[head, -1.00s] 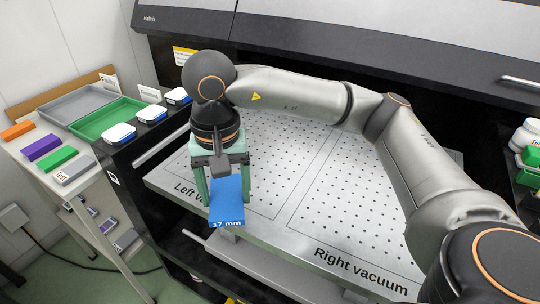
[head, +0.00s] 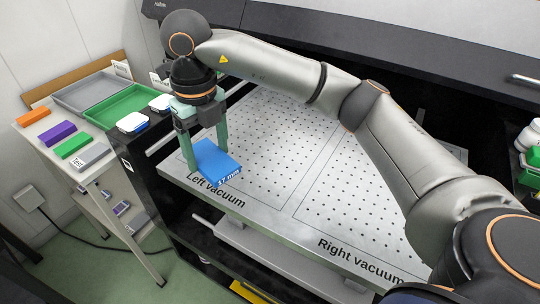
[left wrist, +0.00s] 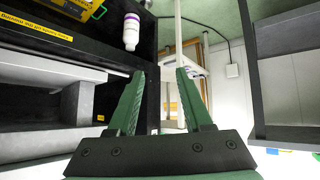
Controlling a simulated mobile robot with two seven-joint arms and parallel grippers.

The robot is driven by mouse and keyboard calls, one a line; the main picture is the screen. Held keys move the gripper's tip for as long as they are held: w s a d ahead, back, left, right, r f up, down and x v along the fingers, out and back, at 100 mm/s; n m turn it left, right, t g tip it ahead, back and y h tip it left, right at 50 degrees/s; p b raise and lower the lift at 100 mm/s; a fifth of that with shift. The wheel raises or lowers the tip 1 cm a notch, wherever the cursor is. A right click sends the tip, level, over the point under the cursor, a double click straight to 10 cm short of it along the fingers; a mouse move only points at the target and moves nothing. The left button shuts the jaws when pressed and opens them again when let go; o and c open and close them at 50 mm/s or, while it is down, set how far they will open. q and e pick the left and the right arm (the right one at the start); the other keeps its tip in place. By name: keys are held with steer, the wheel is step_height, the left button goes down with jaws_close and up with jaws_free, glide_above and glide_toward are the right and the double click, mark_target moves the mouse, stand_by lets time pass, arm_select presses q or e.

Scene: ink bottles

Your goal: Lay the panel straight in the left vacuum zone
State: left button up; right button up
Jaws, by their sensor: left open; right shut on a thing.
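The blue panel (head: 214,161), marked "17 mm" on its front edge, is at the front left of the left vacuum zone (head: 262,130) in the head view. It is turned at an angle to the zone's lines. My right gripper (head: 207,160) reaches down from above and is shut on the panel, with one green finger on each side. I cannot tell whether the panel touches the bed. My left gripper (left wrist: 160,100) shows only in the left wrist view. It is open and empty, its green fingers apart, facing a low area with shelves.
The right vacuum zone (head: 362,200) is bare. Left of the bed, a side table holds a grey tray (head: 92,92), a green tray (head: 125,106) and several coloured blocks (head: 57,132). White-and-blue pads (head: 132,123) stand beside the bed. Green-and-white containers (head: 530,155) are at the far right.

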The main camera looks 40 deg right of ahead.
steer(key=m, duration=0.2)
steer(key=w+m, duration=0.1)
steer(key=m, duration=0.2)
steer(key=r+m+p, duration=0.1)
steer(key=m, duration=0.1)
steer(key=shift+w+a+r, duration=0.1)
steer(key=shift+w+a, duration=0.1)
steer(key=shift+a, duration=0.15)
steer(key=m, duration=0.4)
steer(key=shift+w+a+r, duration=0.15)
steer(key=shift+w+r, duration=0.05)
steer(key=shift+w, duration=0.15)
steer(key=m, duration=0.3)
steer(key=shift+w+a+r+m+p, duration=0.1)
steer(key=shift+w+m+p, duration=0.15)
steer(key=shift+m+p, duration=0.1)
steer(key=shift+d, duration=0.2)
steer(key=d+f, duration=0.4)
steer(key=d, duration=0.5)
glide_above(261, 170)
steer(key=a, duration=0.1)
steer(key=shift+m, duration=0.25)
steer(key=f, duration=0.4)
steer(key=shift+a+f, duration=0.2)
steer(key=shift+d+f, duration=0.55)
steer(key=shift+f, duration=0.15)
steer(key=shift+d+f, duration=0.1)
steer(key=shift+f, duration=1.5)
